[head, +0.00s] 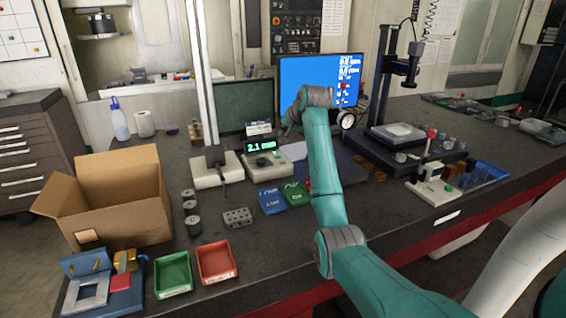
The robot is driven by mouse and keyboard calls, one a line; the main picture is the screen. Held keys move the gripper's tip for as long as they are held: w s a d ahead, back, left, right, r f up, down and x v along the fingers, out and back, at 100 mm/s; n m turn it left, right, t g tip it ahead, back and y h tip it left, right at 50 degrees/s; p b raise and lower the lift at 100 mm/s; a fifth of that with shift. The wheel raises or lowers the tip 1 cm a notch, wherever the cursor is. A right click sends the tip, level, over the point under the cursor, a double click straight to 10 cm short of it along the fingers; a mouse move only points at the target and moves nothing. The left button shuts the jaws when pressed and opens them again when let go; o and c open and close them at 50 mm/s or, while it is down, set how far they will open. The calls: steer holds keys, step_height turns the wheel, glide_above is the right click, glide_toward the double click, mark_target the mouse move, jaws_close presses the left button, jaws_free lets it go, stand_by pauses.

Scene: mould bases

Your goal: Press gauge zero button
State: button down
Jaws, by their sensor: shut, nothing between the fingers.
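The gauge (264,163) is a pale box with a dark front part, on the bench left of my arm. Its lit green display (262,146) reads about 2.1 mm. A small button-like spot shows on its top, too small to make out. My teal arm rises from the lower right and bends at a grey wrist, which is right of and above the gauge in the picture. The fingers of my gripper do not show; the arm hides whatever lies behind it.
A stand with a pale base (216,170) and tall column is left of the gauge. Blue and green cards (271,200) lie in front. An open cardboard box (120,203), a green tray (173,276) and a red tray (217,263) are further left. A measuring stand (389,85) is at right.

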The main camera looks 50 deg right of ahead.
mark_target(284, 163)
steer(key=shift+f, duration=0.15)
steer(key=shift+f, duration=4.3)
steer(key=shift+f, duration=0.75)
steer(key=shift+r, duration=0.1)
steer(key=shift+a+r, duration=0.1)
steer(key=shift+r, duration=0.6)
steer(key=shift+r, duration=2.5)
